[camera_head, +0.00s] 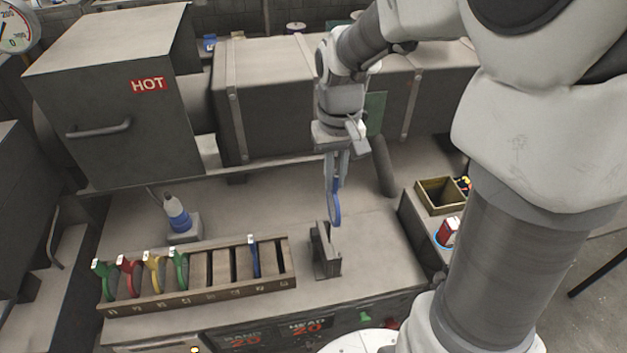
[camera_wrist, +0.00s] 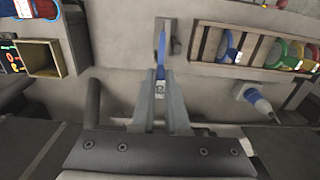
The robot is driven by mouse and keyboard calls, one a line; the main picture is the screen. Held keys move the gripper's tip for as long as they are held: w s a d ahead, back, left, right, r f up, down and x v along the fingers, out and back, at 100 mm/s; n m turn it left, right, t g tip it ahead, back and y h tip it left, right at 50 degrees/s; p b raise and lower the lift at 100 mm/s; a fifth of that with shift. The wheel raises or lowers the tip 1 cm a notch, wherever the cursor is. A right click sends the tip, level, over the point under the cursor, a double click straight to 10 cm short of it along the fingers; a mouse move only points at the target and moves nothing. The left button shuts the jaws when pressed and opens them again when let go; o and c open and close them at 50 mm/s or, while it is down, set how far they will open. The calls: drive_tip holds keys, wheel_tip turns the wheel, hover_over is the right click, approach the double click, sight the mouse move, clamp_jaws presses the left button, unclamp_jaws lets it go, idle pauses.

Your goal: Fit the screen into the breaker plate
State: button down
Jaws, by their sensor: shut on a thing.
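My gripper (camera_head: 337,180) is shut on a blue-rimmed screen (camera_head: 335,210), holding it edge-on and hanging downward over the bench. In the wrist view the fingers (camera_wrist: 159,98) close on its white tab and the blue edge (camera_wrist: 161,45) points away from the wrist. Just below the screen stands a small dark grey upright block (camera_head: 325,250), which appears to be the breaker plate holder. It also shows in the wrist view (camera_wrist: 172,38), just past the screen. I cannot tell whether the screen's lower edge touches the block.
A wooden rack (camera_head: 200,297) left of the block holds green, red, yellow and blue-rimmed screens, with some empty slots. A blue-and-white bottle (camera_head: 177,215) stands behind it. A box marked HOT (camera_head: 120,100) and a long barrel (camera_head: 270,95) lie behind. An open bin (camera_head: 438,196) is at right.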

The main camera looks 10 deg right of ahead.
wheel_tip(320, 180, down, 16)
drive_tip(key=shift+b, duration=0.4)
drive_tip(key=shift+r, duration=0.1)
drive_tip(key=c, duration=1.4)
unclamp_jaws()
drive_tip(key=shift+f, duration=0.2)
drive_tip(key=shift+o, duration=0.9)
drive_tip(key=shift+r, duration=0.1)
